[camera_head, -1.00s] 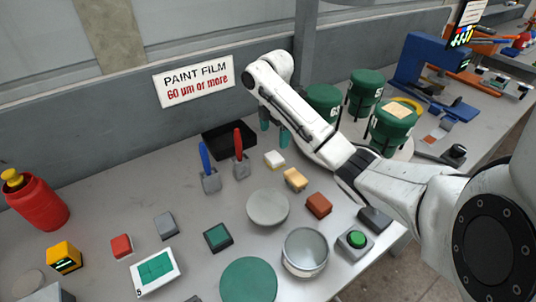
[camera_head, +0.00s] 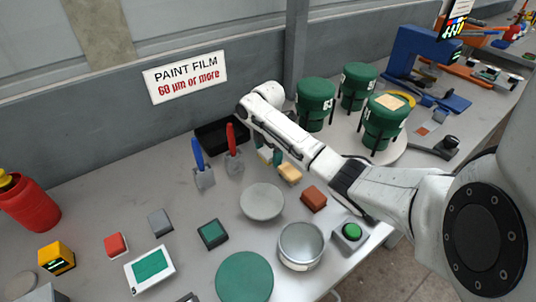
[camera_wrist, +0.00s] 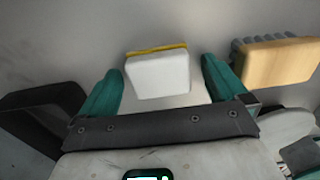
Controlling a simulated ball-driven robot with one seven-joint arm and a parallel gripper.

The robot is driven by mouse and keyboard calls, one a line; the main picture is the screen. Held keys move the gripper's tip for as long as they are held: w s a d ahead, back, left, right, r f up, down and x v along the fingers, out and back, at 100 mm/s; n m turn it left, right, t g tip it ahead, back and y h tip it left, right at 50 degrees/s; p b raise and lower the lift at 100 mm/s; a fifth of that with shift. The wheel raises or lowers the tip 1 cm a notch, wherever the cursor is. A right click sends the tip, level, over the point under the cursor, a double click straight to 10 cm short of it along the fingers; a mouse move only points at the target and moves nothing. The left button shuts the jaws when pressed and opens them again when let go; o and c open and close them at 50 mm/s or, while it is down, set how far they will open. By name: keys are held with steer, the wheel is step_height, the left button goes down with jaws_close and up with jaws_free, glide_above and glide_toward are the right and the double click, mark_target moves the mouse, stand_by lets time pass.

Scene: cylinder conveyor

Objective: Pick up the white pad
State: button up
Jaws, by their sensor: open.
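The white pad (camera_wrist: 158,75) has a yellow edge along its far side and lies in the wrist view between my fingertips. My gripper (camera_wrist: 161,83) is open, with one green finger on each side of the pad; a gap shows on both sides. In the head view my gripper (camera_head: 270,156) is low over the table beside the red-handled tool, and the pad is mostly hidden behind it.
A tan pad (camera_wrist: 275,62) lies close to the right finger, and a black tray (camera_wrist: 40,112) to the left. The red-handled tool (camera_head: 232,155) stands left of my gripper. Green cans (camera_head: 315,100) stand on a round base to the right. An orange-brown block (camera_head: 313,198) lies nearer.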

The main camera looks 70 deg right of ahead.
steer(key=shift+c, duration=0.2)
steer(key=c, duration=1.1)
steer(key=shift+r, duration=0.1)
steer(key=shift+r, duration=0.6)
steer(key=s+a+r+p, duration=0.4)
steer(key=s+r+p, duration=0.4)
steer(key=s+r, duration=0.3)
steer(key=shift+s+a+r, duration=0.15)
steer(key=shift+s+r, duration=0.2)
steer(key=shift+s, duration=0.8)
